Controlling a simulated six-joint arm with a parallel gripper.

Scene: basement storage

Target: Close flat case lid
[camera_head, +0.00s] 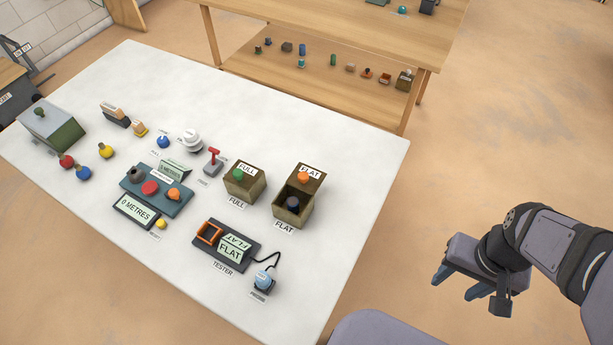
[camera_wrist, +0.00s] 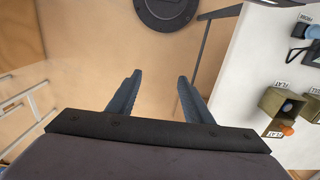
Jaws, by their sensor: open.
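The flat case (camera_head: 292,213) is a brown box near the right side of the white table, with a FLAT label in front. Its top is open and a dark round-topped item (camera_head: 293,203) sits inside. The lid (camera_head: 313,184), with an orange knob (camera_head: 303,177) and a FLAT tag, is at the back of the box, away from the opening. The case also shows at the right of the wrist view (camera_wrist: 271,101). My gripper (camera_head: 457,284) is open and empty, off the table's right side, well apart from the case; its fingers show in the wrist view (camera_wrist: 159,78).
The FULL case (camera_head: 241,188), with a green knob, stands closed just left of the flat case. The tester (camera_head: 226,260) and a blue-topped probe (camera_head: 263,280) are nearer the front. Other devices fill the table's left. Bare floor (camera_head: 480,160) lies between the table and my gripper.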

